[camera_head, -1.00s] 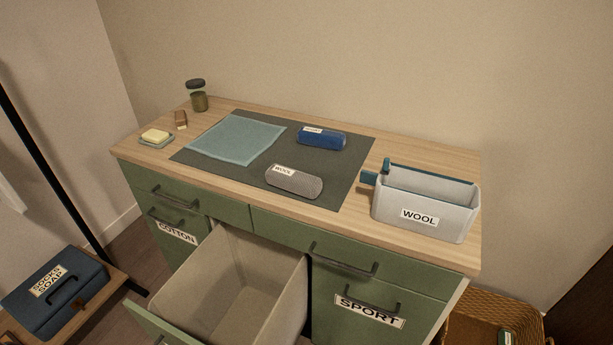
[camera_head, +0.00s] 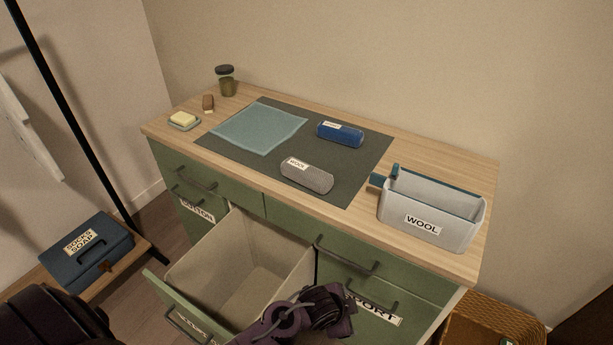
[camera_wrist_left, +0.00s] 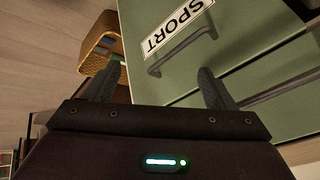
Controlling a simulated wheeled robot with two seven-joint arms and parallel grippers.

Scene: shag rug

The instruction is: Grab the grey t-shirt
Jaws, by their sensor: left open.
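A rolled grey cloth (camera_head: 307,175), its label reading "WOOL", lies on the dark mat (camera_head: 345,178) on the dresser; it appears to be the grey t-shirt. My left gripper is open and empty in the left wrist view (camera_wrist_left: 158,86), its fingers spread in front of the green door labelled "SPORT" (camera_wrist_left: 178,27). In the head view, dark parts of my arm show low in front of the dresser, below and apart from the grey roll. My right gripper is not identifiable in view.
A blue roll (camera_head: 340,134) and flat teal cloth (camera_head: 258,127) share the mat. A white "WOOL" bin (camera_head: 421,224) stands right. An open bin drawer (camera_head: 192,262) projects in front. A wicker basket (camera_head: 492,322) is lower right; a blue box (camera_head: 86,250) is lower left.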

